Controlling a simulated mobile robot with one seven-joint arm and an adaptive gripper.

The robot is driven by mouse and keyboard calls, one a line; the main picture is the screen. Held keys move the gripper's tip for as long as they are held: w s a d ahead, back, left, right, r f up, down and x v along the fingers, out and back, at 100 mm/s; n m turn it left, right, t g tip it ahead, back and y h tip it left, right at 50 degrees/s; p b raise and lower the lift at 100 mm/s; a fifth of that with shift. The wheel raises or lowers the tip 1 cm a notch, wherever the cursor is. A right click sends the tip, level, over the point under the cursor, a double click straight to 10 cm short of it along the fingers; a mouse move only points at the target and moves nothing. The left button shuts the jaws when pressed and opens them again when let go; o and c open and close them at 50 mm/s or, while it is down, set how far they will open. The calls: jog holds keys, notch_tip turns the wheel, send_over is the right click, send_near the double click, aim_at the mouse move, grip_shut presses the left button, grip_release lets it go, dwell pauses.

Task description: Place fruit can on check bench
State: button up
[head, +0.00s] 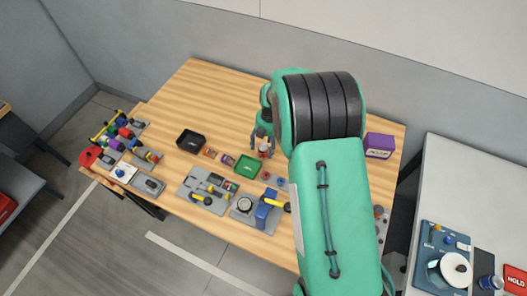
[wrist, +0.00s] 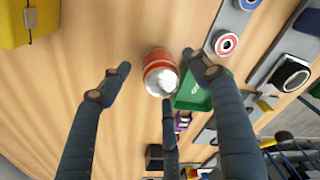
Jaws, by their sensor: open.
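A can with a red and pale label (wrist: 160,72) and a light metal end stands on the wooden table (wrist: 110,40); I take it for the fruit can. In the wrist view it is between my open gripper's fingers (wrist: 158,78), with gaps on both sides. In the head view my gripper (head: 263,142) is low over the table, and the can (head: 265,150) shows small between the fingers. A pale grey bench (head: 445,180) stands to the right of the table; I cannot tell whether it is the check bench.
A green tray (head: 249,166) lies close to the can. A purple box (head: 380,146) stands at the right. A blue panel (head: 445,262) and red HOLD sign (head: 515,278) lie on the grey bench.

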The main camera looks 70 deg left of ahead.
aim_at(264, 147)
jog(key=shift+s+d+f, duration=0.1)
jog(key=shift+s+f, duration=0.1)
jog(key=shift+f, duration=1.5)
jog(key=c, duration=1.5)
jog(key=shift+o, duration=0.2)
jog(key=shift+r, duration=0.1)
jog(key=shift+r, duration=0.7)
notch_tip(264, 147, up, 2)
jog(key=shift+r, duration=0.1)
jog(key=s+d, duration=0.1)
jog(key=d, duration=0.4)
jog(key=s+d+b, duration=0.1)
jog(key=d, duration=0.4)
jog(key=s+d+r, duration=0.1)
jog(key=d, duration=0.4)
jog(key=shift+s+d+r, duration=0.1)
jog(key=shift+s+d, duration=0.15)
jog(key=shift+s, duration=0.1)
